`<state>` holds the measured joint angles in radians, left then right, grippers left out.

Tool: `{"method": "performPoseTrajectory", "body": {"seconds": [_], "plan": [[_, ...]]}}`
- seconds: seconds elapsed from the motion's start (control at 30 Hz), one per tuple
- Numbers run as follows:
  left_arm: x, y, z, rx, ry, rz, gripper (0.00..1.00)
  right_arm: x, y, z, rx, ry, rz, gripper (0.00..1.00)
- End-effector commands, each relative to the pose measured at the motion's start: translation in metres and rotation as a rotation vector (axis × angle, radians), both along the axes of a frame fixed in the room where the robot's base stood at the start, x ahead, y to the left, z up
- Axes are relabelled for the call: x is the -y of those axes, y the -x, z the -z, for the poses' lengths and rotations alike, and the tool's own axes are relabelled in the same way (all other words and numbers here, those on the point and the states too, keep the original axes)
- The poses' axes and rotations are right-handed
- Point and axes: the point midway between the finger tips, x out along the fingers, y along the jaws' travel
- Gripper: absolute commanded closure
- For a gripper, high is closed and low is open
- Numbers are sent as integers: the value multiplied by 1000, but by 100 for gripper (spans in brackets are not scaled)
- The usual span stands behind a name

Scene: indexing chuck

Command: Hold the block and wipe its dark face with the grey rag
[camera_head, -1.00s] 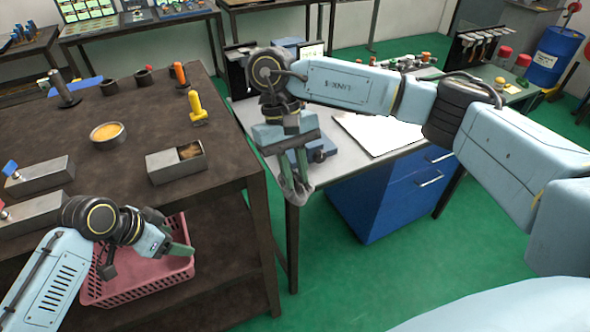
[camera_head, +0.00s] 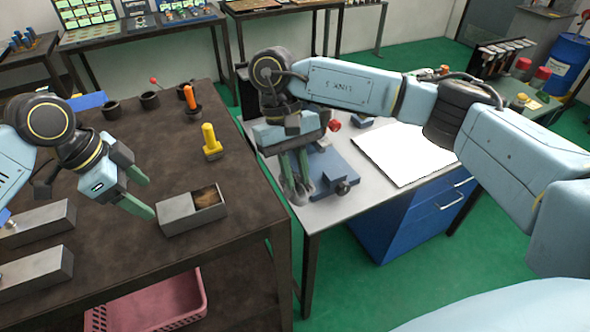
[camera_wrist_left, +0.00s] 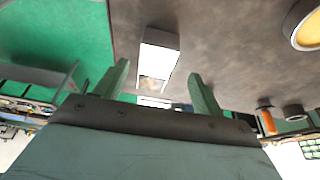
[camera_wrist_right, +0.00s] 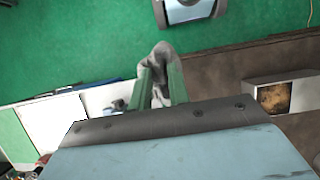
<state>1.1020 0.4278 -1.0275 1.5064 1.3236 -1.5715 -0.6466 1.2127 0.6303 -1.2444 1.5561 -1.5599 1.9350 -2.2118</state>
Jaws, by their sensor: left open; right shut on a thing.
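The grey block (camera_head: 176,215) lies on the brown table near its right edge. Its top has a dark brown patch (camera_head: 206,197) at the right end. My left gripper (camera_head: 150,199) is open and empty, just left of the block; in the left wrist view the block (camera_wrist_left: 160,52) shows between and beyond the fingers. My right gripper (camera_head: 297,192) is shut on the grey rag (camera_wrist_right: 158,60), which bunches out past the fingertips. It is right of the block, in front of the light workbench. The block also shows in the right wrist view (camera_wrist_right: 299,95).
Two grey metal blocks (camera_head: 35,272) lie at the left front of the table. A yellow post (camera_head: 210,141) and an orange-handled tool (camera_head: 191,103) stand behind the block. A blue vise (camera_head: 338,172) is on the light workbench. A pink basket (camera_head: 180,302) sits below the table.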

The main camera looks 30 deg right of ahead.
Motion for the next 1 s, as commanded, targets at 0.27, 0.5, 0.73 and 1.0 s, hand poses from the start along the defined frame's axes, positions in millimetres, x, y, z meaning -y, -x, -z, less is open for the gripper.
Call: {"method": "performPoseTrajectory", "body": {"seconds": [0.27, 0.5, 0.73, 1.0], "plan": [[6, 0, 20, 0, 1, 0, 31, 0, 0, 23, 0, 0, 0, 100], [15, 0, 47, 0, 1, 0, 31, 0, 0, 54, 0, 0, 0, 100], [25, 1, 69, -2, 1, 0, 31, 0, 0, 54, 1, 0, 0, 100], [30, 0, 82, 1, 1, -1, 31, 0, 0, 55, 0, 0, 0, 100]]}}
